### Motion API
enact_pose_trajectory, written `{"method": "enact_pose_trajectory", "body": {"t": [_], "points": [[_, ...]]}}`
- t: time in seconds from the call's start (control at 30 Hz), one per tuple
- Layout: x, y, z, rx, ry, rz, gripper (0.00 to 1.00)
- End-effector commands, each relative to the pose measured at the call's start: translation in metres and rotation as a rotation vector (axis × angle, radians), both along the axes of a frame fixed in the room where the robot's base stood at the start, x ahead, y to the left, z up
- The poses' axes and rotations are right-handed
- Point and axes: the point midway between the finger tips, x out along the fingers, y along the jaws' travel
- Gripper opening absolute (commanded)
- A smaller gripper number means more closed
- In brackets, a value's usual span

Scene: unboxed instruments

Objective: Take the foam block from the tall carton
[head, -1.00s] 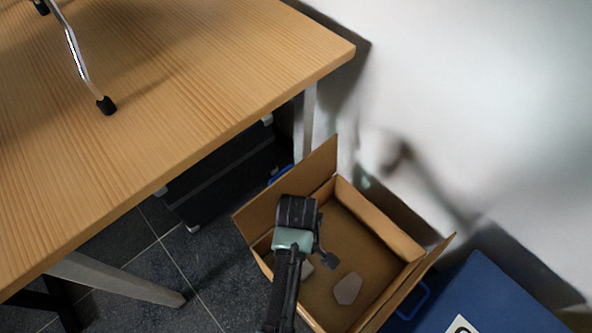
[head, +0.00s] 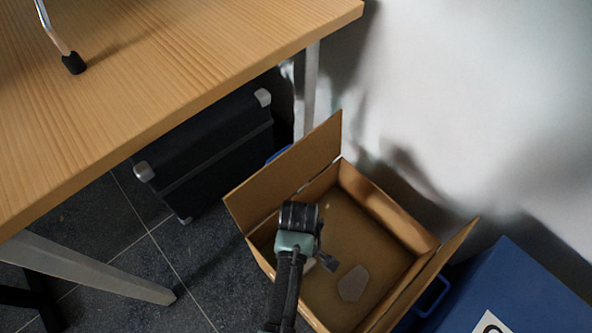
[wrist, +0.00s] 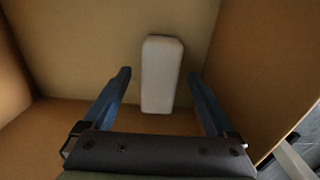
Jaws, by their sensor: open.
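The tall carton (head: 283,188) is an open brown cardboard box on the floor with its flaps up. My gripper (wrist: 160,73) is inside it, open and empty. In the wrist view the foam block (wrist: 161,85) is a pale, rounded, oblong piece between and beyond the fingertips, with a gap on both sides. In the head view my gripper (head: 322,256) reaches down into the carton. A pale flat shape (head: 353,283) shows inside, and another pale bit is partly hidden behind the gripper; I cannot tell which is the block.
A wooden table (head: 170,80) stands at upper left with a metal leg (head: 311,90) near the carton. A black case (head: 205,150) is under it. A blue box (head: 520,295) is to the carton's right, and a white wall is behind.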

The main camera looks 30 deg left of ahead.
Motion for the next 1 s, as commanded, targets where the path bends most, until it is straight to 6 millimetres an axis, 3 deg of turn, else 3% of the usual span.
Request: {"method": "enact_pose_trajectory", "body": {"t": [0.03, 0.13, 0.43, 0.9, 1.0], "points": [[0.0, 0.0, -0.014, 0.0, 0.0, 0.0, 0.91], [0.0, 0.0, -0.024, 0.0, -0.001, 0.0, 0.91], [0.0, 0.0, -0.024, 0.001, -0.001, 0.0, 0.91], [0.0, 0.0, -0.024, 0.0, 0.0, 0.0, 0.07], [0.0, 0.0, -0.024, 0.0, 0.0, 0.0, 0.04]]}}
